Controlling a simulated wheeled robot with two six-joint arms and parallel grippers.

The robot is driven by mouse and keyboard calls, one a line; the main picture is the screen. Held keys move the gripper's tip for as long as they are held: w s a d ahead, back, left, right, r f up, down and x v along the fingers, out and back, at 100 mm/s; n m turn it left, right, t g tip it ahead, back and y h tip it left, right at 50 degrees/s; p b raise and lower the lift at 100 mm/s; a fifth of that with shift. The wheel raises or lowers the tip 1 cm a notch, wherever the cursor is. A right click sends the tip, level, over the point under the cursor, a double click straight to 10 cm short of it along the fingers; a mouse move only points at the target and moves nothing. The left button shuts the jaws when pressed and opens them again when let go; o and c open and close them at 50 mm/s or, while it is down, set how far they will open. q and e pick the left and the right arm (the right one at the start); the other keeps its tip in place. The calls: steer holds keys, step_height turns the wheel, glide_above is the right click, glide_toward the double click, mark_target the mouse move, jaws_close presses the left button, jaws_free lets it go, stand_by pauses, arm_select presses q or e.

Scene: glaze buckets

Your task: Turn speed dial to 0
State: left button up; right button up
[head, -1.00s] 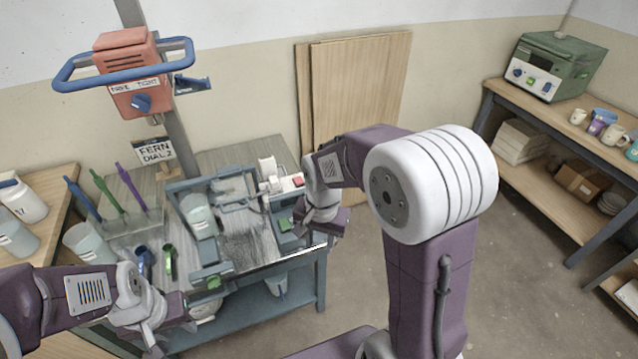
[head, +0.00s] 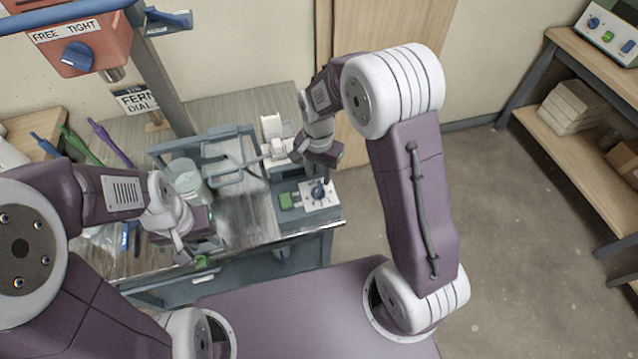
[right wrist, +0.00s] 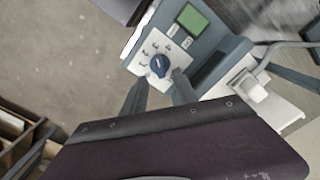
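The speed dial is a blue knob (head: 318,192) on a white marked plate at the front right corner of the blue-grey bench machine. In the right wrist view, the dial (right wrist: 159,66) has a light pointer line and marks around it; its exact setting is too small to read. My right gripper (right wrist: 160,78) is open, with one grey fingertip on each side of the dial's near edge; I cannot tell if they touch it. In the head view, my right gripper (head: 321,176) is just above the dial. My left gripper (head: 188,252) hangs over the machine's front left; its opening is unclear.
A green display (head: 287,201) sits left of the dial. A clear bucket (head: 187,183) stands in the machine. A red box (head: 75,45) with another blue knob, marked FREE and TIGHT, is on the post. A shelf (head: 580,160) stands right.

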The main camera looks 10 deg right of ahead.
mark_target(318, 188)
step_height(318, 188, down, 5)
steer(key=shift+s+a, duration=0.1)
steer(key=shift+s, duration=0.05)
steer(key=shift+f, duration=0.15)
jaws_close()
